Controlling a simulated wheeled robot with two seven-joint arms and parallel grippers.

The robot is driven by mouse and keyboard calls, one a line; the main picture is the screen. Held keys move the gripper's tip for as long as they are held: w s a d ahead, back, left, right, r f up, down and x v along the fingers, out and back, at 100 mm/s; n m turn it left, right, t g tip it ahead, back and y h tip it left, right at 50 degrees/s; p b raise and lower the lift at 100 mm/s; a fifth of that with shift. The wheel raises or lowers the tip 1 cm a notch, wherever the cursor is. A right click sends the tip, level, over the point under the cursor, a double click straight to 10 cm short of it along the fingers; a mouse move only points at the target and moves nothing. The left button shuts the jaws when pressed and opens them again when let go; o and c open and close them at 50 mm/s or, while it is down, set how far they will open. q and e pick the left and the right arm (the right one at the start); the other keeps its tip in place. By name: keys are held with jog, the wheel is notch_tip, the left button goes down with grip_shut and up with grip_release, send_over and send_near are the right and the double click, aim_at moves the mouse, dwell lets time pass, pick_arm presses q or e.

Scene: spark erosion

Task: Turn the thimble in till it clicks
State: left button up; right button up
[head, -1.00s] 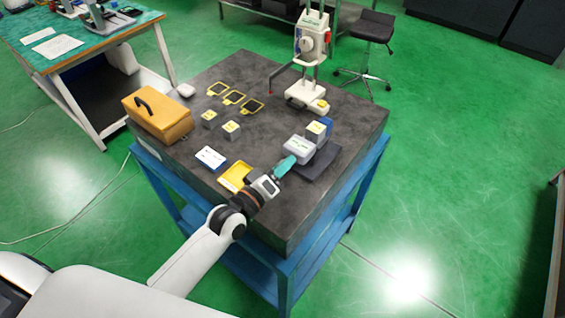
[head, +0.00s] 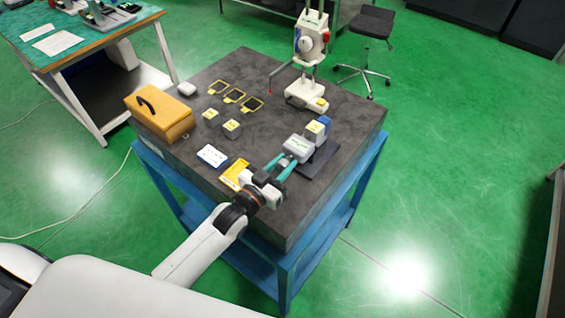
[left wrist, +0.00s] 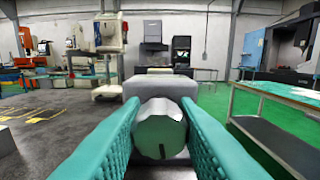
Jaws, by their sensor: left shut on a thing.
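The thimble (left wrist: 160,130) is a grey, faceted round end facing my left wrist camera, in front of a grey block. In the head view the thimble (head: 285,161) sticks out from the near side of the light grey device (head: 298,146) on a dark base plate (head: 320,165). My left gripper (head: 283,164) has its two teal fingers on either side of the thimble and is shut on it; the fingers also show in the left wrist view (left wrist: 160,118). My right gripper is not in view.
A yellow tray (head: 234,173) and a blue-and-white card (head: 212,156) lie to the left. A white stand (head: 306,92) and an orange case (head: 160,115) stand farther back. The slab's middle is clear.

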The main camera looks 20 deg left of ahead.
pick_arm(q)
jog(key=m, duration=0.5)
jog(key=shift+f+m, duration=0.1)
jog(key=shift+m, duration=0.2)
jog(key=m, duration=0.5)
jog(key=m+b, duration=0.1)
jog(key=m, duration=0.5)
jog(key=shift+m, duration=0.4)
jog(key=m+b, duration=0.1)
jog(key=m, duration=0.4)
jog(key=shift+m, duration=0.3)
jog(key=o, duration=1)
